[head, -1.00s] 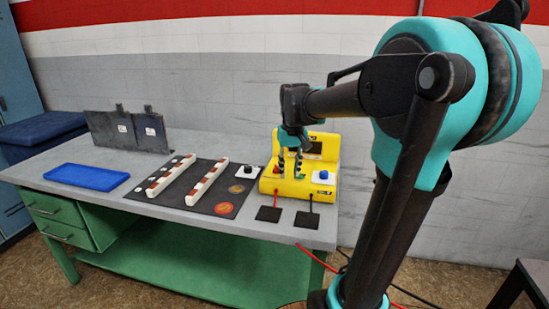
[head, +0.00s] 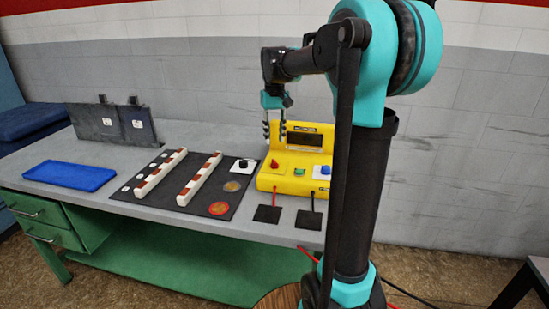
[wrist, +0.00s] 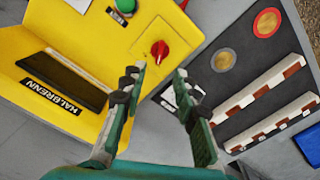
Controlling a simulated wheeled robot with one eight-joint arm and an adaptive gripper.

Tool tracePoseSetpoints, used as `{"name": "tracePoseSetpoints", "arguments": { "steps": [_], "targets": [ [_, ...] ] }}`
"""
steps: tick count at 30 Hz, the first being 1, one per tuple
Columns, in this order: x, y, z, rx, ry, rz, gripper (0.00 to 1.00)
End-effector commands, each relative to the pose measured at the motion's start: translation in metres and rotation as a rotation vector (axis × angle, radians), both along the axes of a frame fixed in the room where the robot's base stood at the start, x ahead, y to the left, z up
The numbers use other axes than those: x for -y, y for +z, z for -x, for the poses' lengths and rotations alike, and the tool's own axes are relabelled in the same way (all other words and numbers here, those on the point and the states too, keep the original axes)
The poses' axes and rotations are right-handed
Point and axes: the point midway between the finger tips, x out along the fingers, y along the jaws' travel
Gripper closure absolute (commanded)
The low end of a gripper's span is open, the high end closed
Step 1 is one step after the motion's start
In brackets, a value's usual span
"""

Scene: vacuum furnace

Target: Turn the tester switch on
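The yellow tester (head: 296,181) stands on the workbench with a dark display (head: 304,138) on its raised back. A red knob (head: 275,164), which looks like the switch, is at the left of its sloped front. The red knob also shows in the wrist view (wrist: 159,49), just beyond my fingertips. My gripper (head: 274,141) is open and empty, above the tester's left side and apart from it. In the wrist view my two fingers (wrist: 160,73) are spread with a clear gap between them.
A green button (head: 299,171) and a blue knob (head: 326,170) sit right of the red knob. The dark mat (head: 172,199) holds two striped bars. Black pads (head: 267,214) with cables lie in front.

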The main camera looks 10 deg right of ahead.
Motion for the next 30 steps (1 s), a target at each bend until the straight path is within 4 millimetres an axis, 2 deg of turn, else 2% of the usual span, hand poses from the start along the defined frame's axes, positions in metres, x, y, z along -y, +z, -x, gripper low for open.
{"name": "tracePoseSetpoints", "arguments": {
  "steps": [6,13,18,27,30],
  "targets": [
    [0.000,-0.044,0.000,0.000,0.000,0.000,0.70],
    [0.000,-0.076,0.000,0.000,0.000,0.000,0.70],
    [0.000,-0.087,0.000,0.000,0.000,0.000,0.70],
    [0.000,-0.089,0.000,0.000,0.000,0.000,0.70],
    [0.000,-0.088,0.000,0.000,0.000,0.000,0.82]
  ]
}}
